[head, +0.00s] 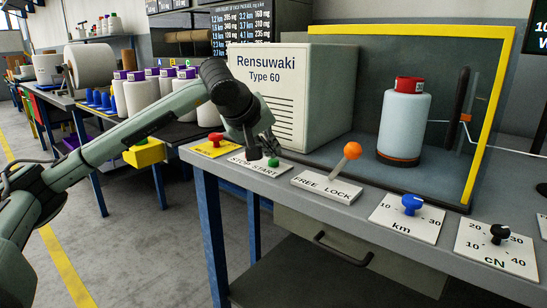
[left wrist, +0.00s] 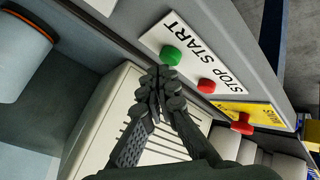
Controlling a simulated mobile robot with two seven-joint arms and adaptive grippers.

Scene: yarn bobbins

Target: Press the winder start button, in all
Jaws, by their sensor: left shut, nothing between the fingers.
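The STOP START plate (head: 246,165) lies at the front left of the grey winder table. Its green button (head: 273,162) is by START; it also shows in the left wrist view (left wrist: 171,55). The red button (left wrist: 206,85) by STOP shows in the left wrist view; in the head view my gripper hides it. My left gripper (head: 264,150) is shut and empty, pointing down over the plate. In the left wrist view its fingertips (left wrist: 166,82) are close beside the green button; I cannot tell whether they touch it. My right gripper is not in view.
A yellow plate with a red knob (head: 215,138) is left of the plate. A FREE LOCK lever (head: 346,160) stands to the right, then the km dial (head: 411,203) and CN dial (head: 500,233). The Rensuwaki box (head: 300,95) stands behind. A bobbin (head: 404,122) sits farther right.

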